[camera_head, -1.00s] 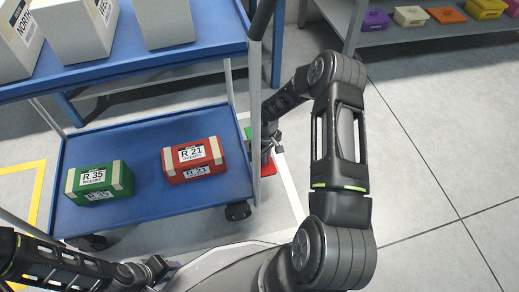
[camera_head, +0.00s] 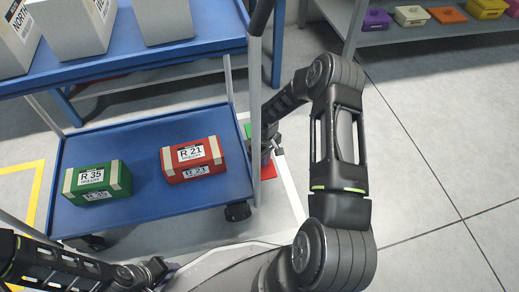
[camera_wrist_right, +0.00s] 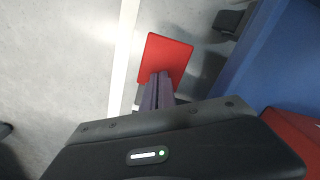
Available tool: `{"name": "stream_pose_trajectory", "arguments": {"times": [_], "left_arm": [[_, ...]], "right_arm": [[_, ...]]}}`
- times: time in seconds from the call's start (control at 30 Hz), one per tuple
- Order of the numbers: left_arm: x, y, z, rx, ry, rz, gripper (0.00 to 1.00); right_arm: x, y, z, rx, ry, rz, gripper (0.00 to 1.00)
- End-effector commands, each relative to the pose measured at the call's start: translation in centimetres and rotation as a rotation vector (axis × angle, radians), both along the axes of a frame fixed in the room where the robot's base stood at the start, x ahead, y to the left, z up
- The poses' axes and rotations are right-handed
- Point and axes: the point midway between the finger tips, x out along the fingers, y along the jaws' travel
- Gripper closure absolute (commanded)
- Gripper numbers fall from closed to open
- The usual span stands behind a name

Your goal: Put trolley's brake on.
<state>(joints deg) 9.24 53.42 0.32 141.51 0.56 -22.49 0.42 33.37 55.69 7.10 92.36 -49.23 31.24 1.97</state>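The blue trolley (camera_head: 140,129) stands at left in the head view, with a blue lower deck. A red pedal (camera_head: 268,170) and a bit of a green pedal (camera_head: 247,131) show by its right side, partly hidden by the handle post and my right arm. In the right wrist view the red pedal (camera_wrist_right: 168,52) is a flat plate. My right gripper (camera_wrist_right: 157,78) is shut and empty, its fingertips over the pedal's near edge; I cannot tell whether they touch. In the head view my right gripper (camera_head: 269,145) is mostly hidden. My left gripper (camera_head: 160,267) is low at left, its fingers unclear.
A green box (camera_head: 97,182) and a red box (camera_head: 193,159) lie on the lower deck. White boxes (camera_head: 70,30) stand on the upper deck. A caster (camera_head: 238,211) is at the deck's corner. A grey shelf (camera_head: 425,32) with small coloured boxes is at upper right. The floor at right is clear.

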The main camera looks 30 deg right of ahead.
Motion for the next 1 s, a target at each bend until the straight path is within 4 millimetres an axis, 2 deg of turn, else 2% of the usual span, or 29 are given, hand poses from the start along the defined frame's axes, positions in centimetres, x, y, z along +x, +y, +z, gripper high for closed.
{"name": "stream_pose_trajectory", "arguments": {"times": [0.27, 1.0], "left_arm": [[0.0, 0.0, 0.4, 0.000, 0.000, 0.000, 0.64], [0.0, 0.0, 4.8, 0.000, 0.000, 0.000, 0.64]], "right_arm": [[0.0, 0.0, 0.6, -0.001, -0.001, 0.001, 1.00], [0.0, 0.0, 6.7, 0.000, 0.000, 0.001, 1.00]]}}
